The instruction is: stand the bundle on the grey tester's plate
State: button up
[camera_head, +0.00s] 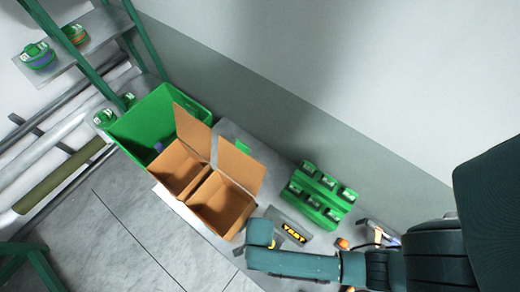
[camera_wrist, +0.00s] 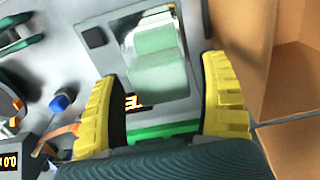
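The grey tester (camera_head: 276,214) lies on the bench right of the cardboard box, with a yellow TEST display (camera_head: 293,232).
An open cardboard box (camera_head: 224,204) and a green crate (camera_head: 150,122) stand to the left. A green slotted rack (camera_head: 320,195) is behind and right of the tester. Green-topped items (camera_head: 38,56) sit on a shelf. A blue knob (camera_wrist: 60,102) and small tools lie beside the tester.

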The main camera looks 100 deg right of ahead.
notch_tip(320, 180, up, 12)
jog(key=w+r+n+t+h, duration=0.2)
jog(key=w+r+n+t, duration=1.1)
jog(key=w+r, duration=1.25)
jog(key=a+r+n+t, duration=0.1)
jog(key=r+n+t, duration=0.2)
jog(key=r, duration=0.7)
jog(key=a+r+n+t+y, duration=0.1)
jog(key=a+r+n+t, duration=0.1)
jog(key=r+n, duration=0.4)
jog(key=a+r+n+t, duration=0.1)
jog(key=r+n+t, duration=0.3)
jog(key=r, duration=1)
jog(key=shift+s+a+r+n+y, duration=0.25)
jog(key=shift+a+n+y, duration=0.05)
jog(key=shift+a, duration=0.1)
